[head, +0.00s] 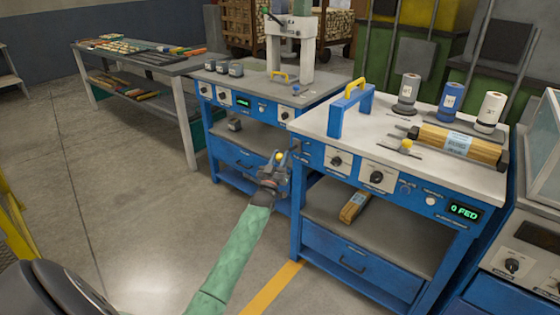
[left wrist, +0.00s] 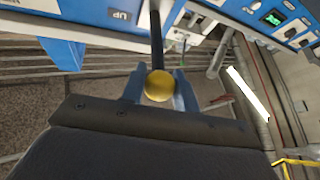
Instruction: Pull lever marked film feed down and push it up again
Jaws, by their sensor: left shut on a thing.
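The lever is a dark rod with a yellow ball knob (head: 279,156) at the left end of the near blue bench. My left gripper (head: 275,170) is shut on it, just off the bench's left side. In the left wrist view the yellow ball (left wrist: 159,86) sits between the two blue-grey fingers, and the rod runs up to a blue panel (left wrist: 95,10) with a plate reading "UP". The lever's pivot is hard to make out in the head view, and no "film feed" wording is readable. My right gripper is not in view.
The near bench top (head: 330,150) carries a blue frame with a yellow handle (head: 356,88), several spools (head: 450,97) and a wrapped wood bundle (head: 459,143). Its display (head: 464,211) reads "0 FED". A second blue bench (head: 260,92) stands behind. Open floor (head: 130,200) lies left.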

